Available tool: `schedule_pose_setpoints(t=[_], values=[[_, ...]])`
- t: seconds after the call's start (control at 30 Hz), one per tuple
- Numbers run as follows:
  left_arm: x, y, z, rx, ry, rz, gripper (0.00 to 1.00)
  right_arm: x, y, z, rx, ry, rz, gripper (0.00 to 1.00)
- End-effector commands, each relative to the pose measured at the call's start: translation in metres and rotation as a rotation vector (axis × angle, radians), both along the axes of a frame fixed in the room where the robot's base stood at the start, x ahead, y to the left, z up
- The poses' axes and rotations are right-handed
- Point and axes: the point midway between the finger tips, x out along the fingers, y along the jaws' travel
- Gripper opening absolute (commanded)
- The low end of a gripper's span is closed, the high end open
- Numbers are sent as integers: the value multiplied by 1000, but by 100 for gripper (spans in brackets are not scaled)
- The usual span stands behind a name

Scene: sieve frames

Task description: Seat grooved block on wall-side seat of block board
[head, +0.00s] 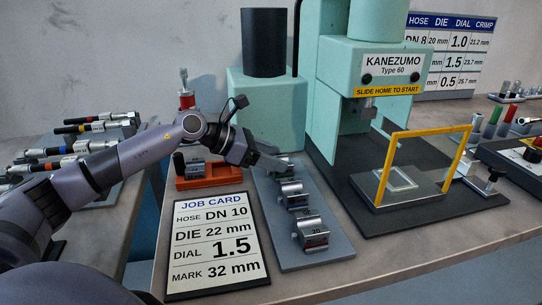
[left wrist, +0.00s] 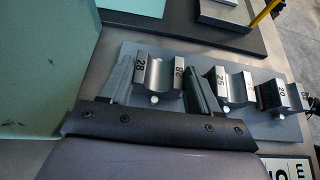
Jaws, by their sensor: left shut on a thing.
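The grey block board (head: 325,248) lies on the bench beside the job card. My left gripper (head: 278,163) is over its wall-side end, with its fingers on either side of a grooved metal block marked 28 (left wrist: 158,76). The gripper is shut on this block, which is mostly hidden by the gripper in the head view. The block looks upright at the board; I cannot tell whether it rests fully on the seat. Beside it on the board stand a block marked 25 (left wrist: 234,86) and a block marked 20 (left wrist: 282,97). My right gripper is not in view.
The green press (head: 385,60) stands behind and to the right, with a yellow guard frame (head: 383,165) in front. A red stand (head: 208,177) is left of the board. The job card (head: 217,243) lies at the front left.

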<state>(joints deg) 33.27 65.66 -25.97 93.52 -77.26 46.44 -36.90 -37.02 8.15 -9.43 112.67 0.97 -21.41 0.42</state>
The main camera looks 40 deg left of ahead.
Motion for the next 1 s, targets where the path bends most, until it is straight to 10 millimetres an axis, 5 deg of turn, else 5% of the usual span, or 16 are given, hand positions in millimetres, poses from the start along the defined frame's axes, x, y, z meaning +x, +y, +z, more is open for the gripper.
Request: schedule_pose_setpoints(t=[0.1,0.13,0.2,0.6,1.0], values=[[1,0,0,-2,-6,1,8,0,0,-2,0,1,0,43],[1,0,1,-2,-6,1,68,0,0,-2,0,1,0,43],[1,0,1,-2,-5,1,91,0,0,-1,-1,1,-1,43],[0,0,-3,0,2,0,91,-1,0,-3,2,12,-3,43],[-35,30,20,4,2,3,91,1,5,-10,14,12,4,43]])
